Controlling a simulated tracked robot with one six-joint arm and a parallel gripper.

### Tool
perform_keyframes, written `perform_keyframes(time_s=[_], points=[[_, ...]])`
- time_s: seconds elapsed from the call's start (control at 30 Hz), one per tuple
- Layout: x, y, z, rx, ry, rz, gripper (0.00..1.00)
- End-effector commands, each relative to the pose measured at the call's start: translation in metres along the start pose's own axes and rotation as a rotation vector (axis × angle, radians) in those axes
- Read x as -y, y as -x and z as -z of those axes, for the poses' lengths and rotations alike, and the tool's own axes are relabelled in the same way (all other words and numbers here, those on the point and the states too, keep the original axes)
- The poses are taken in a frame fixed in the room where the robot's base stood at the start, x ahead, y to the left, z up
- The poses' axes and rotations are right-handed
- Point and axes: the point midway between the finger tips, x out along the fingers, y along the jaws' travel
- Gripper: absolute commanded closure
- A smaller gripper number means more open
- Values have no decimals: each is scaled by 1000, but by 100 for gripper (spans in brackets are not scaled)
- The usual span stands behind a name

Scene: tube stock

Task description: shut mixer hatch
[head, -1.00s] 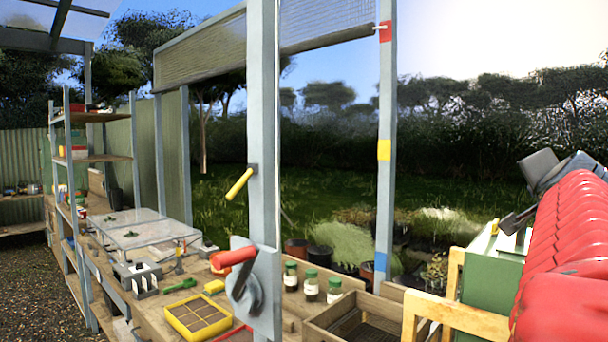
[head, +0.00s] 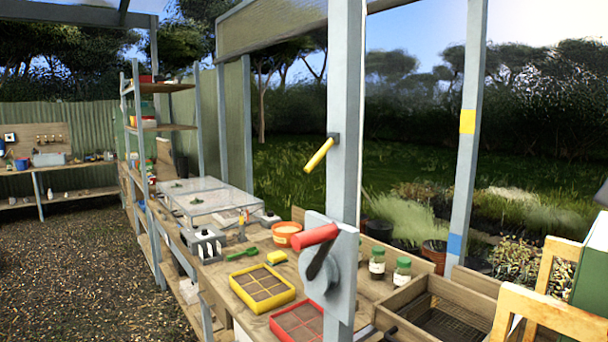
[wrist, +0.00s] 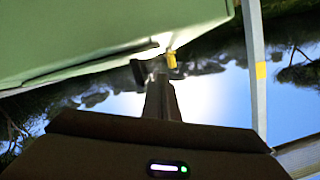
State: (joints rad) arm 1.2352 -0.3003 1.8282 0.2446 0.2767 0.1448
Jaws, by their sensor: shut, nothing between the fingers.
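A green box-like body (wrist: 90,40) fills the upper left of the wrist view; I cannot tell whether it is the mixer. A dark seam runs along its lower side, and a small yellow piece (wrist: 171,60) shows near its edge. My gripper (wrist: 161,90) is shut and empty, just below that piece in the picture; I cannot tell whether they touch. In the head view a green box (head: 592,262) is cut off at the right edge. No hatch can be made out clearly.
A grey post with a red-handled crank (head: 315,236) stands before the bench. The bench holds a yellow seed tray (head: 262,287), a red tray (head: 298,322), jars (head: 377,264) and a wooden box (head: 420,305). A wooden frame (head: 545,318) stands at the right. Gravel floor (head: 75,250) at left is clear.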

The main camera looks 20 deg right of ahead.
Motion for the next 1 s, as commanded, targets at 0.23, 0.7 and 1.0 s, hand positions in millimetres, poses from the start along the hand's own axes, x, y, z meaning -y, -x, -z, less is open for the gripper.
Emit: perform_keyframes(time_s=[0.23, 0.7, 1.0], points=[[-3, 0, -7, 3, 102, -22, 100], [-3, 0, -10, 3, 145, -29, 100], [-2, 0, -9, 3, 144, -28, 100]])
